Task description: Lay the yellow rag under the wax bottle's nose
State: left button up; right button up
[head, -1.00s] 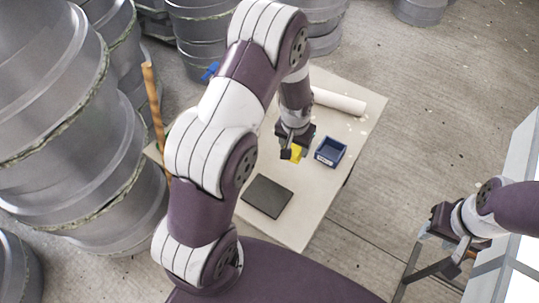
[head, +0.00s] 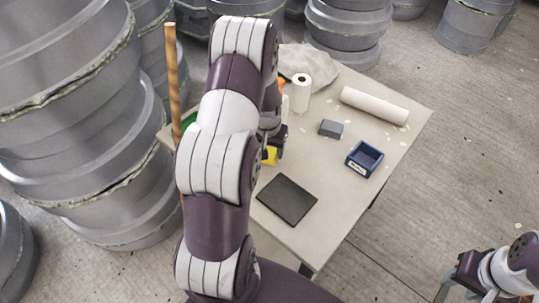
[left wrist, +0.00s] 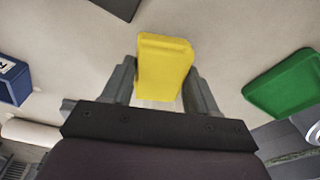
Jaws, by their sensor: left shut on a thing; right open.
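The yellow rag (head: 269,155) looks like a small folded block. My left gripper (left wrist: 160,82) is shut on it, with one finger on each side in the left wrist view, where the rag (left wrist: 164,66) shows clearly. In the head view my left arm hides most of that gripper, which is over the left part of the table. I cannot make out the wax bottle for certain; a bit of an orange thing (head: 281,87) shows behind my left arm. My right gripper (head: 458,280) is open and empty at the lower right, away from the table.
On the table (head: 335,205) are a dark flat pad (head: 287,199), a blue bin (head: 364,159), a grey block (head: 331,129), a white roll (head: 374,106), an upright roll (head: 301,93) and a green tray (left wrist: 287,86). A wooden pole (head: 173,85) and grey moulds (head: 75,110) stand left.

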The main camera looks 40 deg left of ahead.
aim_at(270, 156)
pick_arm(q)
notch_tip(270, 156, down, 4)
jog(key=shift+r, duration=0.1)
jog(key=shift+c, duration=0.5)
jog(key=o, duration=1.3)
